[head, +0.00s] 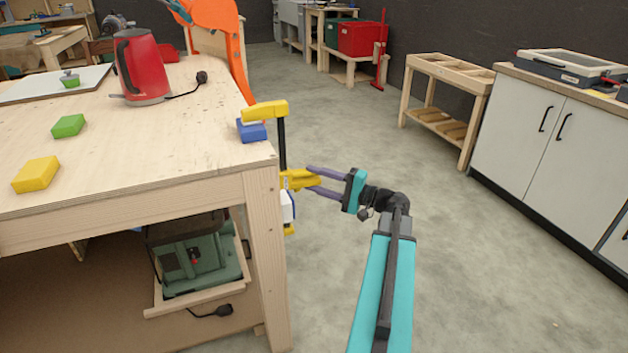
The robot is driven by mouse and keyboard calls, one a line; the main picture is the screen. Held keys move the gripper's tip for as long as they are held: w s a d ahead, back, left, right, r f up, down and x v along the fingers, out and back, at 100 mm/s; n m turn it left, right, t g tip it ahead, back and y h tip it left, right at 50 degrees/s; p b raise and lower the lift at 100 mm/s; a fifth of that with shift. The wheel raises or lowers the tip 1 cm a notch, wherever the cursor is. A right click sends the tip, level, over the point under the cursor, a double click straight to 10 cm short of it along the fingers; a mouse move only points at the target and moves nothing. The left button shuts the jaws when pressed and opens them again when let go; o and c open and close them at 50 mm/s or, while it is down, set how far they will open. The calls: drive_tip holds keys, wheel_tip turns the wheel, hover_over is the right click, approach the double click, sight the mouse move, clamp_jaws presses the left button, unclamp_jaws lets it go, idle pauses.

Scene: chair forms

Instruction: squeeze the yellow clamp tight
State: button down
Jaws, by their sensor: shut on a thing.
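The yellow clamp (265,110) hangs at the right corner of the wooden workbench (150,195). Its upper jaw lies over a blue block (251,132) on the bench top, and its dark bar runs down beside the bench edge. Its lower yellow part sits below the top, next to the leg, with a white and blue piece (287,207) under it. My gripper (310,180) reaches in from the right, its purple fingers shut on the lower yellow part of the clamp. Whether the lower jaw touches the bench's underside cannot be told.
A yellow block (36,174), a green block (69,126) and a red kettle (142,66) stand on the bench. An orange chair form (220,35) is behind it. A green machine (197,259) sits on the lower shelf. The floor right of the bench is clear up to white cabinets (540,140).

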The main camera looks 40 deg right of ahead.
drive_tip(key=c, duration=1.1)
unclamp_jaws()
drive_tip(key=shift+r, duration=0.2)
drive_tip(key=shift+r+p, duration=0.35)
drive_tip(key=shift+r, duration=0.05)
drive_tip(key=shift+w+a, duration=0.1)
drive_tip(key=shift+w, duration=0.05)
drive_tip(key=shift+w+a+f, duration=0.15)
drive_tip(key=shift+w+a, duration=0.1)
drive_tip(key=shift+w, duration=0.05)
drive_tip(key=shift+w+a, duration=0.1)
drive_tip(key=shift+w, duration=0.05)
